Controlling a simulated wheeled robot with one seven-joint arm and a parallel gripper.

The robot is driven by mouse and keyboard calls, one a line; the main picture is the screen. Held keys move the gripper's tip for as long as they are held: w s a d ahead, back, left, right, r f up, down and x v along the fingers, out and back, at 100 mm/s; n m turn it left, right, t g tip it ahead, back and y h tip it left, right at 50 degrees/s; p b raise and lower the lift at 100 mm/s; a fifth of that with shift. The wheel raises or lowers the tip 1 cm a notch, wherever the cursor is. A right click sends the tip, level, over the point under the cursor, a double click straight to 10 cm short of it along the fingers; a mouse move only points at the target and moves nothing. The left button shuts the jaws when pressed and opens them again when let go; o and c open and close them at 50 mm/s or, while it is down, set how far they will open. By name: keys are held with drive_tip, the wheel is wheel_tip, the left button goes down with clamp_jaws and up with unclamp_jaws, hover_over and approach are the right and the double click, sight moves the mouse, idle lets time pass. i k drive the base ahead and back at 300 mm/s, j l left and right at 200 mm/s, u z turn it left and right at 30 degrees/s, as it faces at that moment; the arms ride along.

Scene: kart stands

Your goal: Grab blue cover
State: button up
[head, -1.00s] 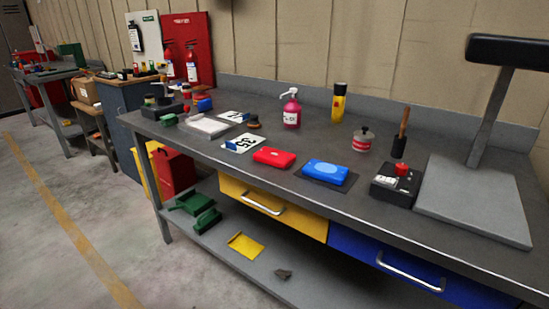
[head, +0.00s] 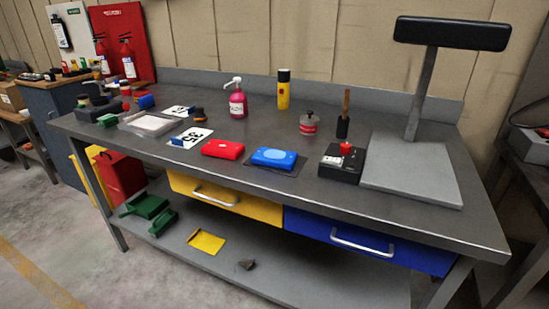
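The blue cover (head: 273,157) lies flat on a thin dark mat (head: 291,171) near the front edge of the grey workbench (head: 240,108), about the middle of its length. It has a lighter blue oval on top. A red cover (head: 223,148) of similar shape lies just to its left, apart from it. My gripper does not show in the head view.
Right of the blue cover are a black box with a red knob (head: 342,162) and a grey stand (head: 410,170) with a padded post. Behind are a pink spray bottle (head: 237,102) and a yellow can (head: 283,92). Yellow (head: 226,199) and blue (head: 345,240) drawers are shut below.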

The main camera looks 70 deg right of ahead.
sight(265, 156)
drive_tip(key=i+l+z, duration=0.6)
drive_tip(key=i+l, duration=0.15)
